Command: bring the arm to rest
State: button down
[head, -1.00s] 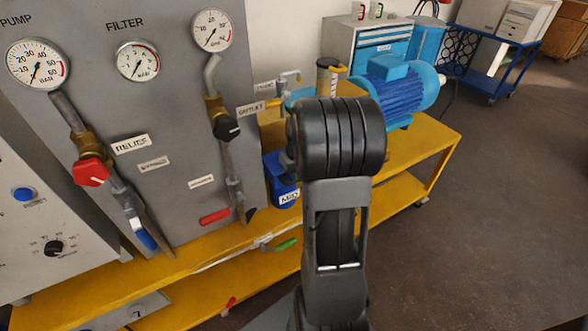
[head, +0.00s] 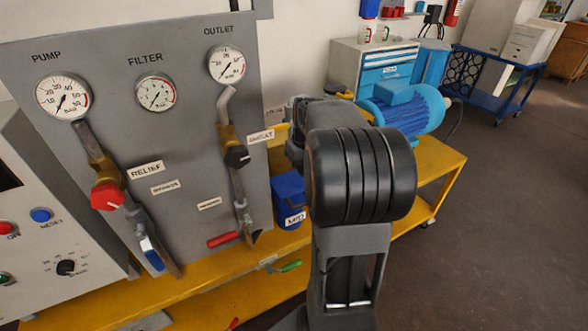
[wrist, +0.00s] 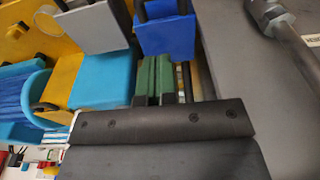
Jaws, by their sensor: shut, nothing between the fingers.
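My arm (head: 350,265) rises at the centre right of the head view, its dark rounded joint in front of the yellow bench. A dark forearm part reaches away behind that joint, and my gripper is hidden there. In the wrist view my gripper (wrist: 155,66) shows as two green-faced fingers side by side beyond a black crossbar. The fingers are shut together with nothing held. A blue container (wrist: 166,32) is just past the fingertips in that view; whether they touch cannot be told.
The grey panel (head: 185,130) with gauges, valves and a red relief knob (head: 107,197) stands at left. The yellow bench (head: 445,170) carries a blue motor (head: 405,108). A blue bin (head: 289,196) is close left of my arm. Open floor (head: 500,240) lies at right.

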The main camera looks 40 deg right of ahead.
jog(key=shift+r, duration=0.35)
jog(key=s+a, duration=0.4)
jog(key=a, duration=0.3)
jog(key=s+a+n+t, duration=0.1)
jog(key=s+a, duration=0.2)
jog(key=a, duration=0.3)
jog(key=s+a+t+p, duration=0.1)
jog(key=s+a, duration=0.3)
jog(key=a, duration=0.3)
jog(key=shift+s+a+r+n, duration=0.15)
jog(key=shift+s+a+n, duration=0.15)
